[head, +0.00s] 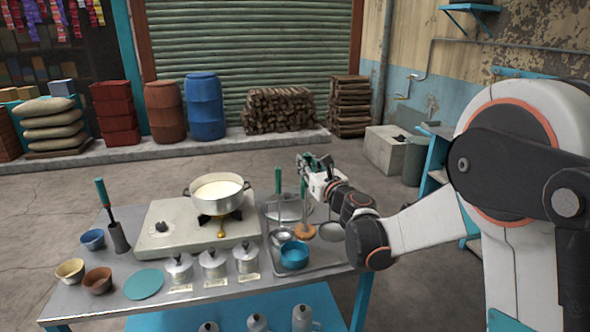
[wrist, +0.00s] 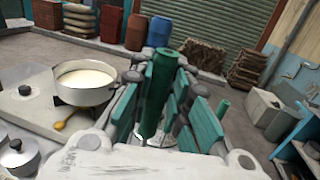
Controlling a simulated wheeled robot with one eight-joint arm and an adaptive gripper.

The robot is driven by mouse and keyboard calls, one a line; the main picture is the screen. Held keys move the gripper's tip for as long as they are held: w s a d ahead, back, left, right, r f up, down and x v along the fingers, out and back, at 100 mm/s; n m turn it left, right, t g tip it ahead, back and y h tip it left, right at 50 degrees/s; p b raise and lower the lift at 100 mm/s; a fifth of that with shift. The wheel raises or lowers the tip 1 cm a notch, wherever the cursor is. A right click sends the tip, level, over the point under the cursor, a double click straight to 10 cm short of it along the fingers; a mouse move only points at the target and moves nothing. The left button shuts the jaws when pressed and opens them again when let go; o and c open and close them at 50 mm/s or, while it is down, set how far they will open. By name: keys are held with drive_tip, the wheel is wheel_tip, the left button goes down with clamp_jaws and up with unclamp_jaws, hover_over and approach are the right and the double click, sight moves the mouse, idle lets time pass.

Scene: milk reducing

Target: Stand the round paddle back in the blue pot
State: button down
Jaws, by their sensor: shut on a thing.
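My gripper (head: 312,163) is shut on a green handle (wrist: 157,92) that stands upright between its green-padded fingers. In the head view this looks like the handle of the round paddle, whose tan disc (head: 304,231) hangs below, just behind and right of the blue pot. I cannot tell whether the disc touches the tray. The blue pot (head: 294,255) is a small round bowl on the grey tray. The pot is not seen in the wrist view.
A ladle (head: 282,237) with a green handle is left of the paddle. The grey tray (head: 330,262) holds these tools. A white pot of milk (head: 217,193) stands on the stove (head: 160,240) to the left. Lidded canisters (head: 212,264) stand in front of the stove.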

drive_tip(key=a+f+n+y+b, duration=0.1)
drive_tip(key=a+f+b, duration=0.2)
drive_tip(key=f+b, duration=0.4)
drive_tip(key=shift+w+a+f+g, duration=0.2)
drive_tip(key=shift+a+f+g, duration=0.1)
drive_tip(key=shift+f, duration=1.4)
drive_tip(key=c, duration=1.4)
unclamp_jaws()
drive_tip(key=shift+c, duration=0.2)
drive_tip(key=v, duration=1.2)
drive_tip(key=shift+d, duration=0.2)
drive_tip(key=b+v, duration=0.1)
drive_tip(key=v, duration=0.8)
